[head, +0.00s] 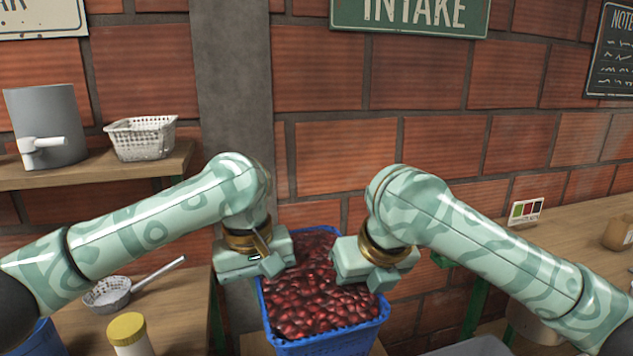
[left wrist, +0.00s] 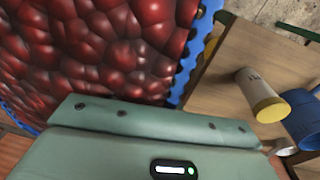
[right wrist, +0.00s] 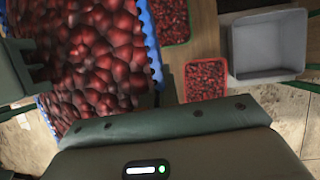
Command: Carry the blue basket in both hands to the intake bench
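The blue basket (head: 326,345) is heaped with red cherries (head: 318,300) and sits between my two arms in the head view. My left gripper (head: 268,264) is at its left rim and my right gripper (head: 368,270) at its right rim, both low over the cherries. The basket's blue edge also shows in the left wrist view (left wrist: 186,78) and the right wrist view (right wrist: 152,45). The fingertips are hidden, so their closing on the rim does not show. The basket's underside is out of view. The intake sign (head: 410,14) hangs on the wall above a bench (head: 570,222) at the right.
At the left, a shelf (head: 95,168) holds a grey tank (head: 45,125) and a white basket (head: 141,138). A lower bench holds a strainer (head: 108,292) and a yellow-lidded jar (head: 130,335). A grey bin (right wrist: 268,45) and a red cherry crate (right wrist: 206,80) show in the right wrist view.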

